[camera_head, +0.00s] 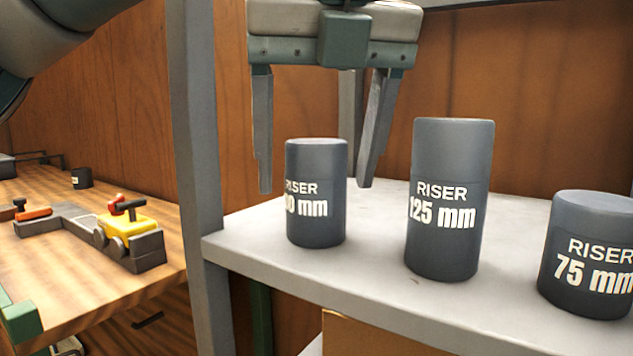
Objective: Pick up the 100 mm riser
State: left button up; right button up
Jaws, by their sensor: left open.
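The 100 mm riser (316,222) is a dark grey cylinder standing upright at the left of the shelf; its label is partly cut off at the left and shows "00 mm". My left gripper (315,189) comes down from the top of the view and is open. Its two fingers appear on either side of the riser's upper part, with a gap on each side; how they line up in depth I cannot tell. My right gripper is not in view.
On the same grey shelf (375,287) stand the taller 125 mm riser (443,248), close to the right finger, and the 75 mm riser (590,230). A grey upright post (197,150) borders the shelf's left. A wooden bench (85,290) holds a yellow and grey tool (128,228).

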pick_arm(q)
jog(key=shift+p+x, duration=0.3)
jog(key=shift+x, duration=0.95)
jog(key=shift+c, duration=0.4)
jog(key=c, duration=1.3)
jog(key=shift+r, duration=0.15)
notch_tip(320, 180, up, 10)
jog(key=shift+f+b, duration=0.1)
jog(key=shift+b, duration=0.35)
